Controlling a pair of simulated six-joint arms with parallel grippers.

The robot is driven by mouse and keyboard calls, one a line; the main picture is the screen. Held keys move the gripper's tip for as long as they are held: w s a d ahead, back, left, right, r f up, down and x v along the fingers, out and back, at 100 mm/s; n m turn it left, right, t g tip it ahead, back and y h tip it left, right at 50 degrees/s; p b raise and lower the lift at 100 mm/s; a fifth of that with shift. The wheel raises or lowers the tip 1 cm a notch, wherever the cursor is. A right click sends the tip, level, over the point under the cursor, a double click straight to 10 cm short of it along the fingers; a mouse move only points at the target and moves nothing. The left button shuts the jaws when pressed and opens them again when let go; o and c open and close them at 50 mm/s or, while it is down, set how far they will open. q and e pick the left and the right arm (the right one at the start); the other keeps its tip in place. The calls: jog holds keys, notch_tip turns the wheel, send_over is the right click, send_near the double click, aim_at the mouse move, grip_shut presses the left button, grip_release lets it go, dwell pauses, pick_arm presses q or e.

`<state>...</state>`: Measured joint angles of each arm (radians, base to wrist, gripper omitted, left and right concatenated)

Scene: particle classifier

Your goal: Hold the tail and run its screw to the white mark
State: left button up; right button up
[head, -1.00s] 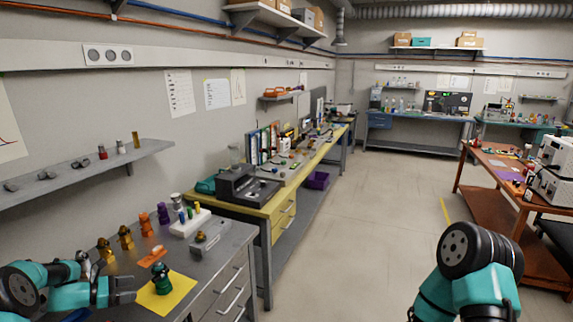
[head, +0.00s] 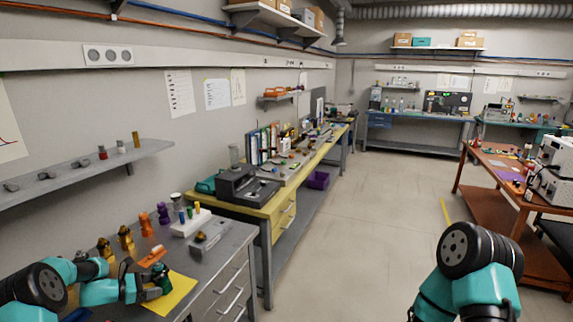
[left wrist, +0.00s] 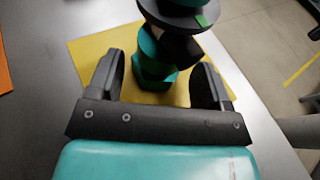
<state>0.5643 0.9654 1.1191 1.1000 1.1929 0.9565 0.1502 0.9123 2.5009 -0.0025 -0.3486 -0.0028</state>
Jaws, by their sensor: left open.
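A teal and black upright piece (head: 163,279), perhaps the tail, stands on a yellow sheet (head: 178,300) on the grey bench. In the left wrist view the piece (left wrist: 152,66) has a teal faceted lower part, a dark collar with a bright green patch, and a top cut off by the frame. My left gripper (head: 152,284) is open, with one finger on each side of the piece's lower part; I cannot tell whether either finger touches it. It also shows in the left wrist view (left wrist: 160,70). I cannot make out a white mark or a screw. My right gripper is out of view.
An orange piece (head: 153,256) lies just behind the sheet. Gold, orange and purple figures (head: 126,239) stand in a row at the back left. A white block with coloured pegs (head: 191,222) and a grey device (head: 211,238) stand further back. The bench's front right is clear.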

pick_arm(q)
jog(key=shift+x, duration=1.05)
jog(key=c, duration=1.1)
jog(key=shift+o, duration=0.2)
